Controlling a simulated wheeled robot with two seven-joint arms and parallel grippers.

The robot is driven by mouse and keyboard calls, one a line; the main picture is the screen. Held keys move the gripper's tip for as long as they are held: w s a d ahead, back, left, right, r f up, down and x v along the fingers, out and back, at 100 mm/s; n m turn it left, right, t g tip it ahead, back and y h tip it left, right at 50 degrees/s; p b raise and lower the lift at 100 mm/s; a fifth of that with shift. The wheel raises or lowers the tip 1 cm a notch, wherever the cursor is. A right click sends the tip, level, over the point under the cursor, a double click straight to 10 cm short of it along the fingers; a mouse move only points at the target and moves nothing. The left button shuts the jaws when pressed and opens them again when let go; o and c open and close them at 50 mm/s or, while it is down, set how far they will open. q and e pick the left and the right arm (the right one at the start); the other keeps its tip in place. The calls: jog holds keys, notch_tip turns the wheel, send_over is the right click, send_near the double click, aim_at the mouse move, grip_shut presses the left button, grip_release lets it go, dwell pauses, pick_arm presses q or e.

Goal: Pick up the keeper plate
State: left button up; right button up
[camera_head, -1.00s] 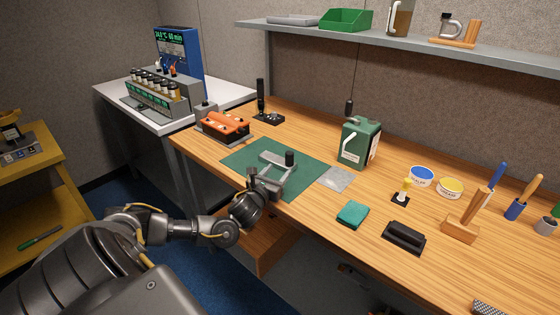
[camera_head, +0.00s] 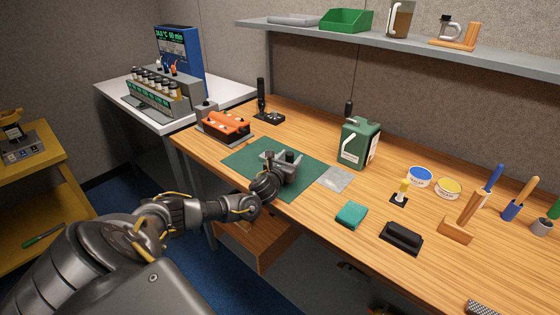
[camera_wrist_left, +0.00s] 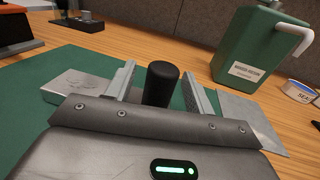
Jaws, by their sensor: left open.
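A silver metal plate (camera_wrist_left: 85,85) lies on the green mat (camera_head: 240,155), at the left in the left wrist view; its near part is hidden behind my gripper body. An upright black knob (camera_wrist_left: 162,82) stands beside it. A thin grey sheet (camera_head: 336,178) lies at the mat's right edge and also shows in the left wrist view (camera_wrist_left: 245,112). Which of these is the keeper plate I cannot tell for sure. My left gripper (camera_head: 284,163) is open, low over the mat, with the black knob between its fingers (camera_wrist_left: 157,72) in the wrist view. Contact is not clear.
A green canister (camera_head: 358,143) stands behind right of the mat. An orange device (camera_head: 226,124) sits at its back left. A teal cloth (camera_head: 351,214) and a black block (camera_head: 402,236) lie front right. Tins, brushes and tools crowd the right. A shelf (camera_head: 420,43) runs above.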

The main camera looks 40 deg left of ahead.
pick_arm(q)
jog(key=c, duration=1.1)
grip_shut()
jog(key=shift+r, duration=0.2)
